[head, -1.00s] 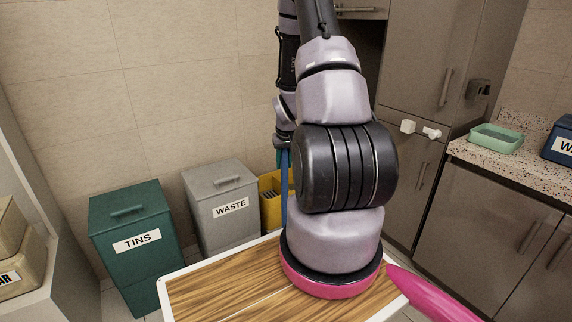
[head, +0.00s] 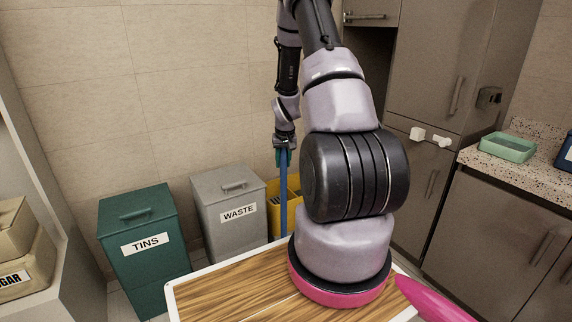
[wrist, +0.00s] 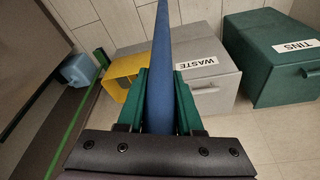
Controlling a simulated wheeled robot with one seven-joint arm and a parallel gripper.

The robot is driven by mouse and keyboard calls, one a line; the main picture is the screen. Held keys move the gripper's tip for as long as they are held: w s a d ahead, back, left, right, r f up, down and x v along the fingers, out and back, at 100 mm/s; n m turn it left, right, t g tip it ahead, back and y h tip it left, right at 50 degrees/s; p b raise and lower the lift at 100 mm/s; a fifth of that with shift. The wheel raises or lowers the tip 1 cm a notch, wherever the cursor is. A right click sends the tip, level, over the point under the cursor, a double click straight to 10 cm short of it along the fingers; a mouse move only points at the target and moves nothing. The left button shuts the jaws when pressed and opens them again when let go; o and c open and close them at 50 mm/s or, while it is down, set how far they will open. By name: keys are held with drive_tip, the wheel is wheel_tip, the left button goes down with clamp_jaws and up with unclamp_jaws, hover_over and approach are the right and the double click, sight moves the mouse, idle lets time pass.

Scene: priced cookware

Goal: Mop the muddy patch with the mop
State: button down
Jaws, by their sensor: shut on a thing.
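The mop shows only as its blue handle, a straight upright pole below my gripper in the head view (head: 283,205). In the wrist view the blue handle (wrist: 159,75) runs between the two green fingers. My gripper (head: 283,158) is shut on the handle, and it fills the lower middle of the wrist view (wrist: 160,100). The mop's head is hidden in both views. The muddy patch is not visible in either view.
A green TINS bin (head: 143,245), a grey WASTE bin (head: 229,212) and a yellow container (head: 272,220) stand along the wall. Brown cabinets (head: 490,240) with a speckled counter (head: 535,178) are at the right. A green tray (head: 507,146) sits on the counter.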

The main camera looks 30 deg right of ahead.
drive_tip(key=shift+w+a+f, duration=0.1)
drive_tip(key=shift+w, duration=1.65)
drive_tip(key=shift+s, duration=0.1)
wheel_tip(320, 180, up, 6)
drive_tip(key=shift+w+r, duration=0.2)
wheel_tip(320, 180, up, 3)
drive_tip(key=shift+f, duration=0.15)
